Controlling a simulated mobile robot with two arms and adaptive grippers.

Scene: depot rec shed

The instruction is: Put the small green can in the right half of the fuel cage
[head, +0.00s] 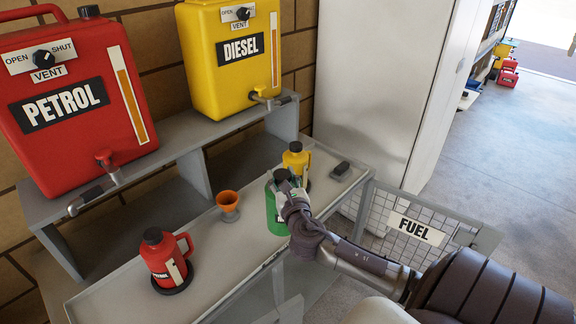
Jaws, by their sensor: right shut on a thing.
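The small green can (273,212) stands upright at the right front of the grey bench (215,265). Its dark cap is partly covered by my right gripper (283,183), which is shut on the top of the can. Whether the can touches the bench or hangs just above it, I cannot tell. The fuel cage (378,216) is a wire mesh box with a white FUEL sign, right of the bench. My right forearm crosses in front of it, and its inside is mostly hidden. My left gripper is not in view.
A red can (160,257) stands on a black disc at the bench's left. A yellow can (297,160) stands behind the green one. PETROL (75,150) and DIESEL (232,75) tanks sit on the shelf. A white cabinet (375,80) is behind.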

